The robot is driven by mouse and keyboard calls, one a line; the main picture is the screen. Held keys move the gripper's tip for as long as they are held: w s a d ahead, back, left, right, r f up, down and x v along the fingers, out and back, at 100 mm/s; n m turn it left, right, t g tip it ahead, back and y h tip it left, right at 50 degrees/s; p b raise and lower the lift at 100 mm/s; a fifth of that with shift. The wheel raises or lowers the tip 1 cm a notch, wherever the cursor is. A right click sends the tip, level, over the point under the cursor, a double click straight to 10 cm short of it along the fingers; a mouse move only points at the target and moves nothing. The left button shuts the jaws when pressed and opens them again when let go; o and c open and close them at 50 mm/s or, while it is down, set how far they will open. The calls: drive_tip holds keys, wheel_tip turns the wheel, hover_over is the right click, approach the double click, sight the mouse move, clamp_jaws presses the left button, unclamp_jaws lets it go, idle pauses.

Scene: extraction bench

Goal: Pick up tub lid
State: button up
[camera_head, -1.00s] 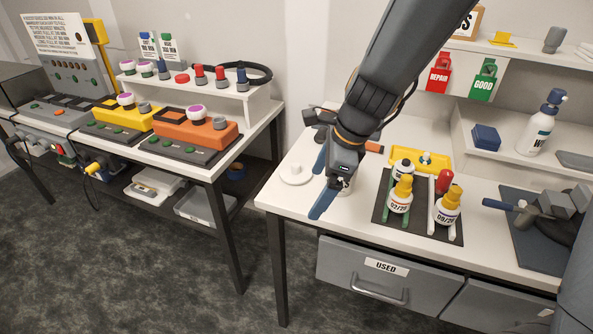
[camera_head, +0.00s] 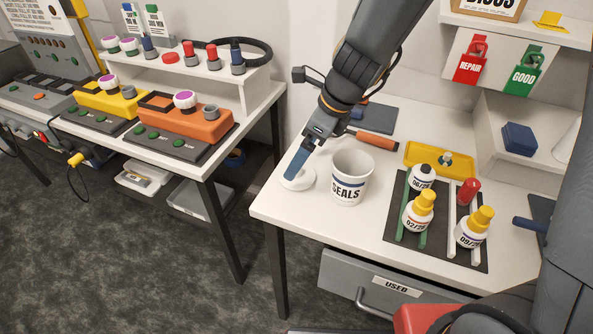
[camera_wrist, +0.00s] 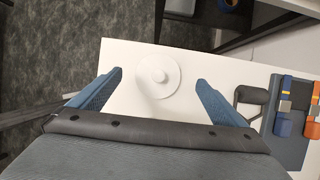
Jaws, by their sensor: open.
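The tub lid (camera_head: 298,179) is a white disc with a round knob in the middle. It lies flat on the white bench near its left corner. In the wrist view the lid (camera_wrist: 159,76) sits ahead of and between the two blue fingers. My gripper (camera_head: 299,160) is above the lid in the head view, and one blue finger partly covers it. In the wrist view my gripper (camera_wrist: 159,80) is open, with nothing between its fingers. A white tub marked SEALS (camera_head: 350,180) stands open on the bench just right of the lid.
A black mat (camera_head: 433,248) with several yellow-capped and other bottles lies to the right of the tub. A screwdriver with an orange handle (camera_head: 376,141) lies behind the tub. A yellow tray (camera_head: 425,155) is further right. The bench's left edge is close to the lid.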

drive_tip(key=x, duration=0.6)
drive_tip(key=shift+s+d+f, duration=0.2)
drive_tip(key=shift+d+f, duration=0.05)
drive_tip(key=c, duration=1.1)
